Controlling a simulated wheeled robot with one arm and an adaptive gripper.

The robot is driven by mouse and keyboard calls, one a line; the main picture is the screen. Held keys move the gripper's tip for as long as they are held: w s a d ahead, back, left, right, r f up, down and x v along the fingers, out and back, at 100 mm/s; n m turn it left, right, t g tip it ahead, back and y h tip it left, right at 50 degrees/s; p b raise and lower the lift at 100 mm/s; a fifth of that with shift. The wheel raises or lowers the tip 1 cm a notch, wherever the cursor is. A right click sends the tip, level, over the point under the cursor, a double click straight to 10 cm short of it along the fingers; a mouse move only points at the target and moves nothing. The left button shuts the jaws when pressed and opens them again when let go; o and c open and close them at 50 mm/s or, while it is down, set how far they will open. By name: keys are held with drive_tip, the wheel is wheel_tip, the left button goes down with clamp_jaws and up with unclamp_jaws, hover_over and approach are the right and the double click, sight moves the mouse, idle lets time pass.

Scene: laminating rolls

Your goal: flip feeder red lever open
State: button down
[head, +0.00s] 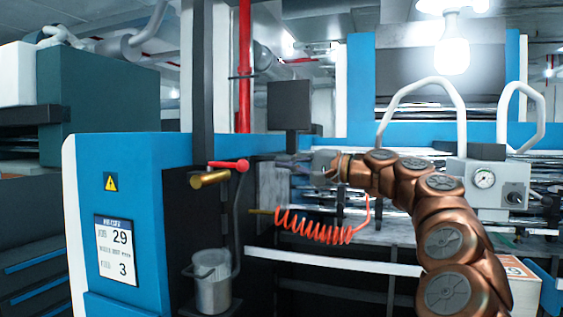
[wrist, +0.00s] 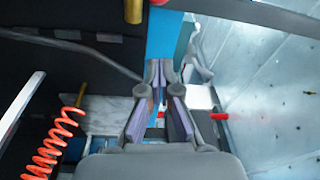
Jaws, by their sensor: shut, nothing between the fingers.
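The red lever (head: 228,165) sticks out roughly level to the right at the dark side of the blue feeder housing, just above a brass cylinder (head: 210,179). In the wrist view, a bit of red at the top edge (wrist: 160,2) beside the brass cylinder (wrist: 133,10) looks like the same lever, mostly cut off. My gripper (head: 318,163) is to the right of the lever in the head view, apart from it. Its fingers (wrist: 162,68) are shut and empty in the wrist view. The fingertips are small and unclear in the head view.
A coiled orange hose (head: 320,228) hangs below my gripper. A dark square panel (head: 290,105) stands above and left of it. A box with a gauge (head: 486,185) sits at the right. The blue housing (head: 130,200) fills the left.

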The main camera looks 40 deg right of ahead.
sight(227, 165)
drive_tip(key=w+a+p, duration=0.3)
drive_tip(key=w+a, duration=0.1)
drive_tip(key=a, duration=0.2)
drive_tip(key=shift+w, duration=0.3)
idle(0.3)
drive_tip(key=shift+f, duration=0.1)
drive_tip(key=shift+a, duration=0.1)
idle(0.3)
